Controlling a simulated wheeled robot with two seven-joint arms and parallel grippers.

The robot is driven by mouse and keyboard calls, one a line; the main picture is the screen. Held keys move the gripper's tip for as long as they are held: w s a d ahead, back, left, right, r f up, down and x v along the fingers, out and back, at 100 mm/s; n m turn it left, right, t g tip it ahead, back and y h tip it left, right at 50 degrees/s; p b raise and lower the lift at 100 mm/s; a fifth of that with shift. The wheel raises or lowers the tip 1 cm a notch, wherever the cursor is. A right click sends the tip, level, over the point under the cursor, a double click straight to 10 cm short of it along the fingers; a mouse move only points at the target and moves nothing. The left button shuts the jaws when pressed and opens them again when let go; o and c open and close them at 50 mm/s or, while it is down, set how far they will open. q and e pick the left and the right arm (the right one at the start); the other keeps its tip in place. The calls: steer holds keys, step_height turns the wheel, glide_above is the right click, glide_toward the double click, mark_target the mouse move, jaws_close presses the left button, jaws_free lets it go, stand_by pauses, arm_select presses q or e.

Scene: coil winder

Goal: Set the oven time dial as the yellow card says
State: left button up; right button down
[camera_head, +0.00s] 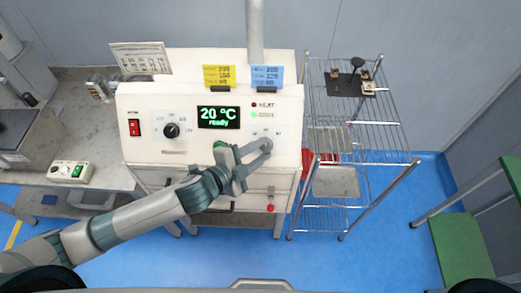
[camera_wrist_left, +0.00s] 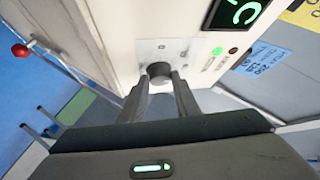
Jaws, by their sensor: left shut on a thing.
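The white oven (camera_head: 140,150) stands at the centre with a display (camera_head: 219,117) reading 20 °C ready. The yellow card (camera_head: 219,76) stands on its top; its lines of small numbers are hard to read. The time dial (camera_wrist_left: 158,70) is a round grey knob at the right of the panel. My left gripper (camera_head: 267,148) reaches it from the front and is shut on it, one finger on each side, as the left wrist view shows. The fingers partly cover the dial and its marks in the head view. My right gripper is not in view.
A blue card (camera_head: 267,76) stands right of the yellow one. A black dial (camera_head: 171,130) and red switch (camera_head: 134,127) are on the panel's left. A wire rack (camera_head: 385,156) stands close on the right. A small control box (camera_head: 70,171) sits on the left bench.

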arm_select(q)
steer(key=shift+r, duration=0.1)
steer(key=o, duration=1)
steer(key=shift+o, duration=0.2)
steer(key=shift+w+d, duration=0.1)
steer(key=b+v, duration=0.2)
steer(key=v, duration=1.5)
steer(key=shift+r, duration=0.1)
